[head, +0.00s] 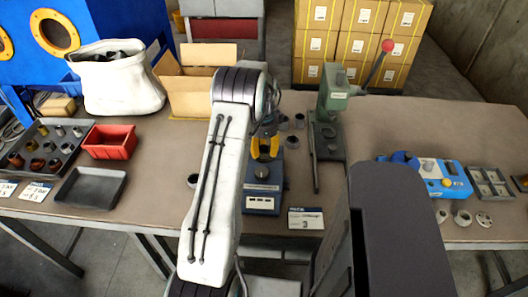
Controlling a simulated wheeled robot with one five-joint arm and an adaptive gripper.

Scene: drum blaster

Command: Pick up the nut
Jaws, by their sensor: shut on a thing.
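My gripper (265,153), with yellow fingers, hangs over the blue bench scale (262,200), partly behind my white arm. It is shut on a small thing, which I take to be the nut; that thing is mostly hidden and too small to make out. I cannot tell whether it touches the scale. Several small round metal parts, among them a ring-like one (462,218), lie at the table's front right.
A green lever press (331,115) with a red knob stands just right of my gripper. A red bin (109,142), a black tray (91,187) and a cardboard box (198,92) are on the left. A blue fixture (428,176) and a grey divided tray (490,183) are on the right.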

